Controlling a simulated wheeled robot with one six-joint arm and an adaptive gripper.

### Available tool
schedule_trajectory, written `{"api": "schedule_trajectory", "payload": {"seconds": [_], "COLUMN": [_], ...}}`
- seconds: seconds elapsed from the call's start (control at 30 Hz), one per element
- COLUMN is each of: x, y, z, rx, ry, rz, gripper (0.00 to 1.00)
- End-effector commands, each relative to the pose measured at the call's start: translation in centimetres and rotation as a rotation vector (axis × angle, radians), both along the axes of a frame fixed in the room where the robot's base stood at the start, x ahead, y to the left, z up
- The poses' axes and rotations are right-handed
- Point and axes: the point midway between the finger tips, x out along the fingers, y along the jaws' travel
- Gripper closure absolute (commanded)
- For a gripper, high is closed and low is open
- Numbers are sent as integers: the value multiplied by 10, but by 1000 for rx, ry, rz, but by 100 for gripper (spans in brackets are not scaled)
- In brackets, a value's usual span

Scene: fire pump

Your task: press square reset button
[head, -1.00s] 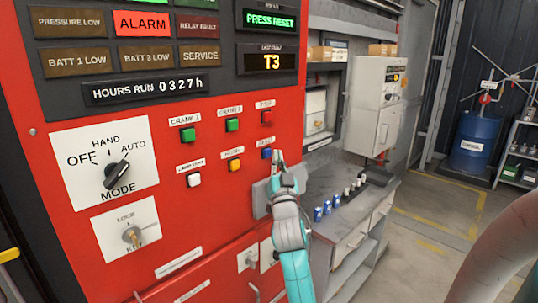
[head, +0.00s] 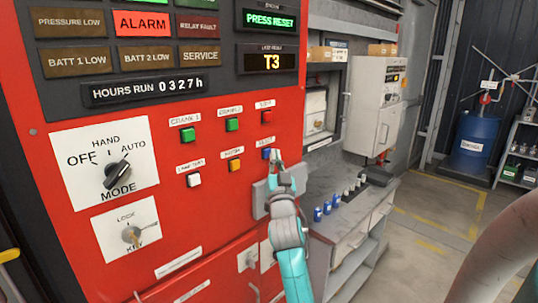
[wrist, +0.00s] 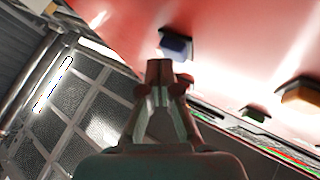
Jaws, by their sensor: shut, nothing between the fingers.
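The blue square button (head: 267,154) sits at the lower right of the button group on the red panel (head: 215,215); the label above it is too blurred to read surely. My gripper (head: 276,157) is shut and empty, its tip right beside the blue button in the head view. In the wrist view my gripper (wrist: 166,70) points at the panel, with the blue button (wrist: 176,45) just beyond its fingertips. I cannot tell whether they touch. The display above reads PRESS RESET (head: 270,20).
Nearby are a red button (head: 267,116), an amber button (head: 235,165), a white button (head: 194,180) and two green buttons (head: 188,134). The mode knob (head: 116,174) is at left. A grey bench (head: 345,225) with blue cans (head: 322,212) stands to the right of the panel.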

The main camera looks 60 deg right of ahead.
Motion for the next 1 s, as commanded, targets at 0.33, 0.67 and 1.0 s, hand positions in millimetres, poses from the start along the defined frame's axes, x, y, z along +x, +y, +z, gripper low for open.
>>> {"api": "schedule_trajectory", "payload": {"seconds": [0.33,0.67,1.0], "x": [2,5,9], "y": [-1,-1,-2], "z": [0,0,0], "rx": [-1,0,0], "ry": [1,0,0], "rz": [0,0,0], "gripper": [100,100,100]}}
